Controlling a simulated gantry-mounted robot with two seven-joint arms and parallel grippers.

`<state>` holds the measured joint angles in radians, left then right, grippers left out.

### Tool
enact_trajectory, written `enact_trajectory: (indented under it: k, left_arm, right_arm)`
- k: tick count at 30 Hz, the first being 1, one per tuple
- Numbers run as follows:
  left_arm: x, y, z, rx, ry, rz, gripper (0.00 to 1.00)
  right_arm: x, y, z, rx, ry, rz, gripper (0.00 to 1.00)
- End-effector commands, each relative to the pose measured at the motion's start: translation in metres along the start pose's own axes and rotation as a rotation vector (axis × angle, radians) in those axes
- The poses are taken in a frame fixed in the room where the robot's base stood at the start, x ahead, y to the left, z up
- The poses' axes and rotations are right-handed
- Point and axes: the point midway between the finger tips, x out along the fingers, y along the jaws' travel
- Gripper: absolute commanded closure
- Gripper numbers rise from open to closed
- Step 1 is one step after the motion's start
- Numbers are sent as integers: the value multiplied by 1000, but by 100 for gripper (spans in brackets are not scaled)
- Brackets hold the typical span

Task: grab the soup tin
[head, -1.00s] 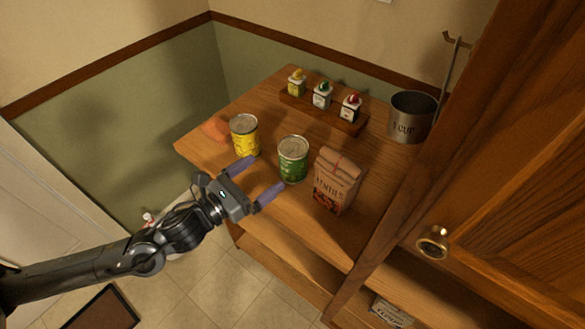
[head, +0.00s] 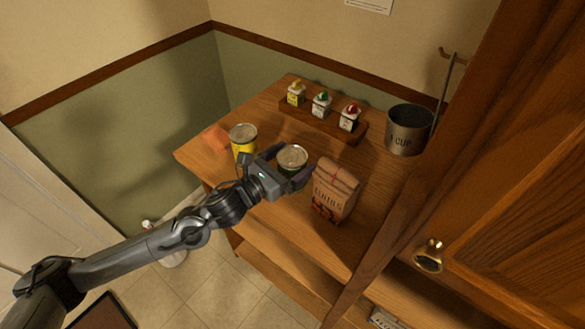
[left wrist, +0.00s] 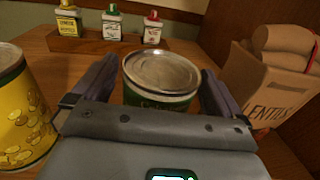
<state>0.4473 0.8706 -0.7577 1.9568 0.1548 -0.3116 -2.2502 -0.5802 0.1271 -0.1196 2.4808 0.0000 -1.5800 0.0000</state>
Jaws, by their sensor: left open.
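A green tin with a silver lid (head: 292,158) stands upright on the wooden counter; its label cannot be read clearly. It also shows in the left wrist view (left wrist: 160,75), between my two fingers. My left gripper (head: 288,166) is open around this tin, with one finger on each side; small gaps show between fingers and tin. A yellow tin (head: 243,142) stands to the left, and its side shows in the left wrist view (left wrist: 22,110), outside my left finger. Which tin holds soup cannot be read. My right gripper is not in view.
A paper lentils bag (head: 334,190) stands close to the right of the green tin. A rack (head: 322,118) with three small bottles and a metal cup (head: 409,130) are behind. An orange item (head: 215,138) lies at the left edge. A wooden cabinet door (head: 500,200) fills the right.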

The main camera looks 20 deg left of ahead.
Motion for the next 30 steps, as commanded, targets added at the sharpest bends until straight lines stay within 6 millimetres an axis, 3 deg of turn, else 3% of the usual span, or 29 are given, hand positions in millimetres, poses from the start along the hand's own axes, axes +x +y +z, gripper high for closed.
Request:
enact_trajectory:
  k: [10,23,30]
  left_arm:
    - [6,0,0,0,0,-1,2]
    - [6,0,0,0,0,0,67]
    - [6,0,3,0,-4,0,70]
  right_arm:
    - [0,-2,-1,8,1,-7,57]
    - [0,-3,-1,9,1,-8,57]
    - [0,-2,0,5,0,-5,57]
